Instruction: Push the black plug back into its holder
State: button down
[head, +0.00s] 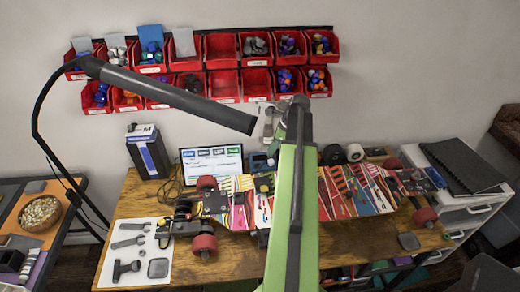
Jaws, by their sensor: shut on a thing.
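A long board with colourful stripes (350,190) and red wheels lies across the wooden table, like an electric skateboard. Dark parts sit on its left end and around its middle. I cannot make out the black plug or its holder among them. My green arm (290,220) rises from the bottom of the head view and crosses in front of the board's middle, hiding that part.
A black lamp arm (170,92) reaches over the table from the left. Red bins (222,84) hang on the wall. A white mat (110,267) with tools lies at the table's front left. A screen (212,180) and a blue-and-black box (148,155) stand behind. A white drawer unit (470,205) is right.

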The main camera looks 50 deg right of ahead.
jog(key=w+a+f+b, duration=0.1)
jog(key=f+b, duration=0.1)
jog(key=w+a+f+b, duration=0.1)
jog(key=w+f+b, duration=0.2)
jog(key=f, duration=0.1)
jog(key=shift+w+a+b, duration=0.3)
jog(key=shift+a+b, duration=0.1)
jog(key=shift+w, duration=0.1)
dwell(0.7)
jog(key=shift+f+b, duration=0.95)
dwell(1.9)
jog(key=c, duration=1.2)
grip_release()
jog(key=shift+o, duration=0.3)
